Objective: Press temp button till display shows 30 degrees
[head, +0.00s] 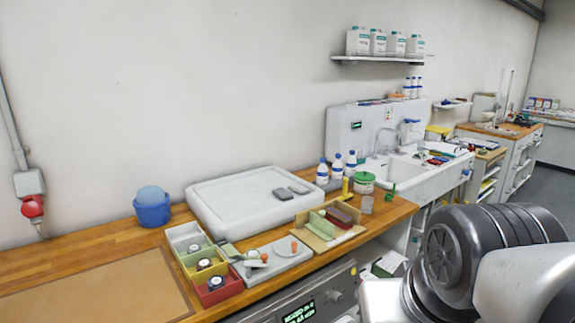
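A grey appliance front (262,316) sits under the wooden counter at the bottom of the head view. It carries a dark display (299,313) with green text, cut by the picture's lower edge; the text is too small to read surely. A small round control (337,296) is to the right of the display. I cannot make out a button marked temp. A second small green-lit display (356,125) is on the white panel behind the sink. My arm's links fill the lower right corner, right of the appliance. My gripper is not in view.
The counter (95,247) holds a blue bucket (152,208), a white tray (250,203), coloured bins (203,262), a board with small tools (272,262) and a cardboard box (318,228). Bottles (337,167) stand beside the sink (408,172). Grey floor (548,185) is open at the right.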

